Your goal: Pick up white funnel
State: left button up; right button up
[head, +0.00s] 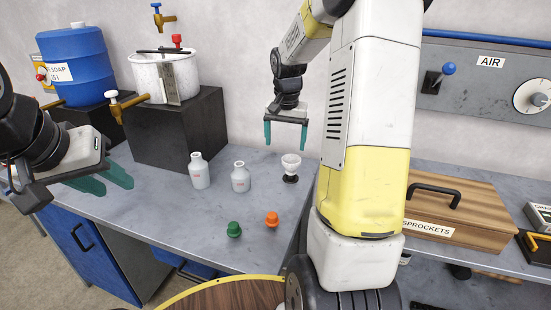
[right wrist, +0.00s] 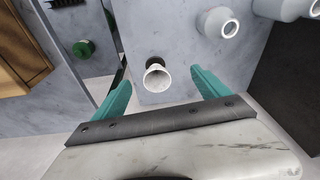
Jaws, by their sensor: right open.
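The white funnel (head: 291,162) stands upright on a small dark base on the grey workbench, right of two white bottles.
Two white bottles (head: 199,171) (head: 241,177) stand left of the funnel. A green cap (head: 233,229) and an orange cap (head: 272,219) lie in front. A black block (head: 181,135) with a white pot (head: 166,78) stands behind left. A wooden box (head: 455,205) is right of my arm.

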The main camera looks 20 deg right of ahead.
jog(key=m, duration=0.1)
send_over(291, 162)
jog(key=s+a, duration=0.1)
jog(key=s, duration=0.1)
jog(key=shift+g, duration=0.4)
notch_tip(291, 162, down, 7)
jog(key=shift+w+a+r, duration=0.1)
jog(key=shift+a+r, duration=0.05)
jog(key=f, duration=0.2)
jog(key=w+d+f, duration=0.1)
jog(key=f, duration=0.4)
jog(key=shift+w+d+f, duration=0.25)
jog(key=shift+w, duration=0.1)
jog(key=shift+c, duration=0.4)
jog(key=c, duration=1.3)
